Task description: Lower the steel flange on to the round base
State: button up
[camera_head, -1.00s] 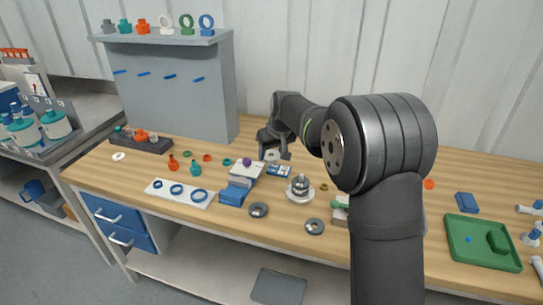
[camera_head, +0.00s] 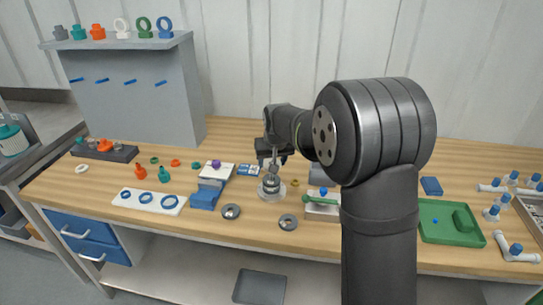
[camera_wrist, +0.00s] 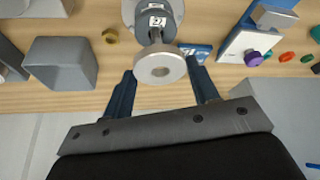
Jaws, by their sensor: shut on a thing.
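The steel flange (camera_wrist: 160,66), a pale metal disc with a central hole, is between the two blue fingers of my gripper (camera_wrist: 160,70) in the wrist view. My gripper is shut on it. In the head view the base (camera_head: 272,195) stands on the bench under my gripper (camera_head: 270,160). The flange appears above or near the stem; its exact gap and alignment cannot be told.
Two grey discs (camera_head: 231,211) (camera_head: 288,222) lie in front of the base. A blue block (camera_head: 205,196) and a white board with blue rings (camera_head: 148,201) are at left. A white-and-green item (camera_head: 322,203) and a green tray (camera_head: 427,236) are at right. A brass nut (camera_wrist: 110,35) lies close by.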

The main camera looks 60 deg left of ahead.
jog(key=shift+f, duration=2.4)
jog(key=o, duration=1.2)
jog(key=shift+o, duration=0.2)
jog(key=v, duration=1.7)
jog(key=shift+r, duration=0.2)
jog(key=shift+f, duration=0.15)
